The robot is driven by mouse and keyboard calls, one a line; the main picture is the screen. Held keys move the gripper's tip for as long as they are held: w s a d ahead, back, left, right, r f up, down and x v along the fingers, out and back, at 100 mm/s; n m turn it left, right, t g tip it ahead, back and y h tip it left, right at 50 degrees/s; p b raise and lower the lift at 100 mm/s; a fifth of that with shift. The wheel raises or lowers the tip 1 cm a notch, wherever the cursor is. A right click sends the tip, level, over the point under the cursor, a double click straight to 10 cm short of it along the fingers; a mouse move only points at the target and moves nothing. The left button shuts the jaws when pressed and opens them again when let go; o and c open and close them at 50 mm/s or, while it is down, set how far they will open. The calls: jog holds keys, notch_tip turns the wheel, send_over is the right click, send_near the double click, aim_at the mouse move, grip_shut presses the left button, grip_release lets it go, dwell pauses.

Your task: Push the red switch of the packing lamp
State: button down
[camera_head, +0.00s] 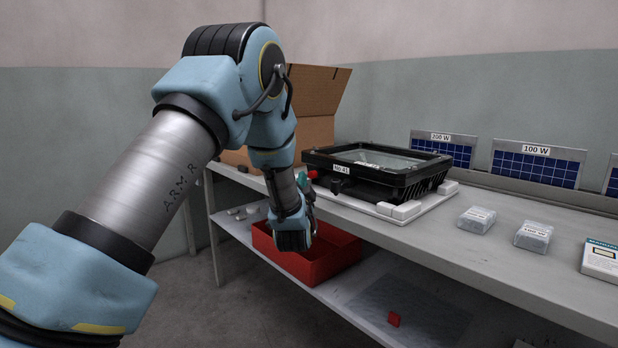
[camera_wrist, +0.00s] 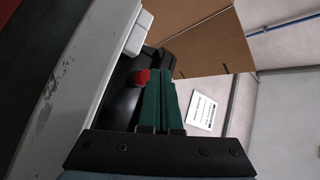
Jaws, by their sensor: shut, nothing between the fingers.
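The packing lamp looks to be the black floodlight housing (camera_head: 438,178) with a glass front and a small label, lying on the bench; its black side also shows in the wrist view (camera_wrist: 122,92). The red switch (camera_head: 313,174) shows at the housing's left end, close to my gripper. In the wrist view the red switch (camera_wrist: 142,76) is a round knob just left of my fingertips. My gripper (camera_wrist: 160,78) has green fingers, closed together and empty. In the head view my gripper (camera_head: 304,182) is at the bench's front edge, partly hidden by my wrist. I cannot tell whether it touches the switch.
A cardboard box (camera_head: 315,110) stands open behind the lamp. White pads (camera_head: 408,210) lie around the housing. A red bin (camera_head: 335,262) is on the lower shelf beneath my gripper. Small packs (camera_head: 477,219) lie to the right, with solar panels (camera_head: 535,163) behind them.

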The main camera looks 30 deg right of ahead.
jog(key=shift+a, duration=0.3)
jog(key=shift+s+a+b, duration=0.2)
jog(key=shift+a, duration=0.75)
jog(key=shift+s+a+b, duration=0.2)
jog(key=shift+a+b, duration=0.05)
jog(key=shift+a, duration=0.7)
jog(key=shift+s+a+b, duration=0.2)
jog(key=shift+a, duration=0.75)
jog(key=shift+a+f+m+t+h+b, duration=0.1)
jog(key=shift+a+m+h+b, duration=0.3)
jog(key=shift+m+h+b, duration=1.2)
jog(key=shift+a+f+m+t+h+b, duration=0.1)
jog(key=shift+a+m+h+b, duration=0.45)
jog(key=shift+b, duration=2.05)
jog(key=shift+a+f+m+t+h+b, duration=0.15)
jog(key=shift+m+h+b, duration=0.5)
jog(key=shift+m+b, duration=1.1)
jog(key=shift+n+b, duration=0.35)
jog(key=shift+n, duration=0.05)
jog(key=shift+w+d+p, duration=0.2)
jog(key=shift+w+d, duration=0.1)
jog(key=shift+d, duration=1.15)
jog(key=shift+w+d+p, duration=0.15)
jog(key=shift+w+d, duration=0.1)
jog(key=shift+d, duration=1.15)
jog(key=shift+w+d+p, duration=0.2)
jog(key=shift+w+d, duration=0.1)
jog(key=shift+d, duration=1.15)
